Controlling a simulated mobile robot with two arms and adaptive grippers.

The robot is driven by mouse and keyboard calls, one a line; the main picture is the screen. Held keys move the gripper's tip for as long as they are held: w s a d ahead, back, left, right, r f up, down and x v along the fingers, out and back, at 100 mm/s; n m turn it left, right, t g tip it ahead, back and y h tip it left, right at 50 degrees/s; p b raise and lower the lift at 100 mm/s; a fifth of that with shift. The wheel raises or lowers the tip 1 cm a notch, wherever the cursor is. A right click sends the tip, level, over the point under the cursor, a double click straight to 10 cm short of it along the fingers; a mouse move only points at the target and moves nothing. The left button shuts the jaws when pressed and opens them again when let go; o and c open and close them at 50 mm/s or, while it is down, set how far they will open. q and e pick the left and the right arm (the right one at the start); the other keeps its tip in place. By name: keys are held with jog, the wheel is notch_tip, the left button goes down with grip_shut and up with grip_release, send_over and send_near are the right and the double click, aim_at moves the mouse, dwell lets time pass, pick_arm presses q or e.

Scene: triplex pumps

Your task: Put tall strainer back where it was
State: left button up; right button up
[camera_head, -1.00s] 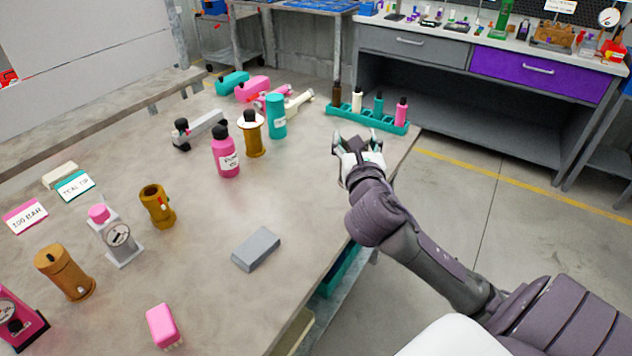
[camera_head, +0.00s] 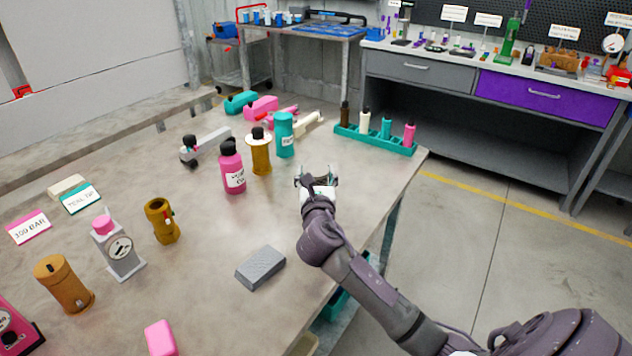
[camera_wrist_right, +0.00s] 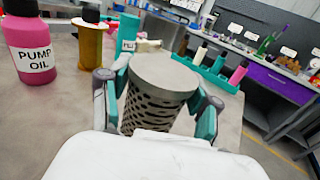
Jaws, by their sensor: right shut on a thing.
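The tall strainer (camera_wrist_right: 157,95), a grey metal cylinder with dark slots and a plain flat top, stands out in the right wrist view between the two teal-padded fingers. My right gripper (camera_head: 317,180) is shut on it, with the fingers (camera_wrist_right: 160,98) on either side of its body. Its lower end is hidden behind the white palm of my gripper. In the head view the gripper is over the middle right of the table, and the strainer is mostly hidden by it. I cannot tell how high it is above the table. My left gripper is not in view.
A pink pump oil bottle (camera_head: 233,170), a gold cylinder (camera_head: 260,157) and a teal cylinder (camera_head: 284,140) stand left of the gripper. A teal rack (camera_head: 375,138) with several small bottles is at the table's back right. A grey block (camera_head: 261,268) lies nearer me.

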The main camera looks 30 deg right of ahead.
jog(key=shift+f, duration=0.7)
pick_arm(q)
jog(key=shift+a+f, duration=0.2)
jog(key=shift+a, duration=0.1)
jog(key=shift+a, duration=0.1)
pick_arm(e)
jog(key=o, duration=1.2)
jog(key=shift+f, duration=0.1)
